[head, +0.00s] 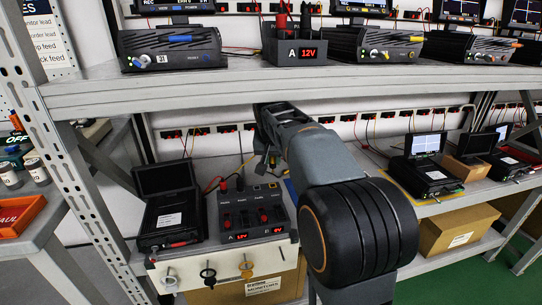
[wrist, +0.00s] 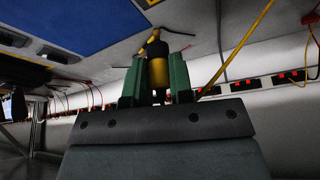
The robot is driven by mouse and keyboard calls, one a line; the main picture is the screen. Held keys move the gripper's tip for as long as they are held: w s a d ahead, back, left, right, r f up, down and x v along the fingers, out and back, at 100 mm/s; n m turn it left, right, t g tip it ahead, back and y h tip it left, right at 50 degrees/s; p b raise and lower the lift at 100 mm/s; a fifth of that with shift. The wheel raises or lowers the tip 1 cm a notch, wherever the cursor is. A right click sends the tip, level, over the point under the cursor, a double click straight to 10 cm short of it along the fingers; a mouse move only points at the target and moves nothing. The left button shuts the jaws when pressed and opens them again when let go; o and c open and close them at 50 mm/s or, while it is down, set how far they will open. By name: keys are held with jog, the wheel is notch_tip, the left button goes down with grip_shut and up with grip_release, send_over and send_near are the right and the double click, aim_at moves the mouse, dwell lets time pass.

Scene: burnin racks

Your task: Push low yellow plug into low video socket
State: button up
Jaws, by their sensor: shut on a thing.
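The yellow plug (wrist: 158,72) sits between the two green fingers of my gripper (wrist: 154,82) in the wrist view. It has a yellow body with a dark band, and its far end is close to a pale surface; I cannot tell whether they touch. In the head view my gripper (head: 272,158) is small and mostly hidden by my arm, above the lower shelf and near the back wall. A bit of yellow shows beside it. I cannot pick out the low video socket for sure; my arm hides part of that area.
On the lower shelf stand a dark box with an open lid (head: 168,212) and a power block (head: 250,218) with red displays. Red-lit outlets (head: 225,128) line the back wall. The upper shelf (head: 200,88) lies above my arm. A yellow cable (wrist: 246,45) hangs near my gripper.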

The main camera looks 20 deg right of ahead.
aim_at(272, 166)
jog(key=shift+f, duration=0.1)
jog(key=shift+f+b, duration=1.65)
jog(key=shift+b, duration=0.2)
jog(key=shift+s+f+p, duration=0.1)
jog(key=shift+f+p, duration=0.2)
jog(key=shift+p, duration=0.2)
dwell(1.4)
jog(key=shift+f+b, duration=0.45)
jog(key=shift+f, duration=0.8)
dwell(1.7)
jog(key=o, duration=0.8)
jog(key=shift+o, duration=0.7)
jog(key=o, duration=0.3)
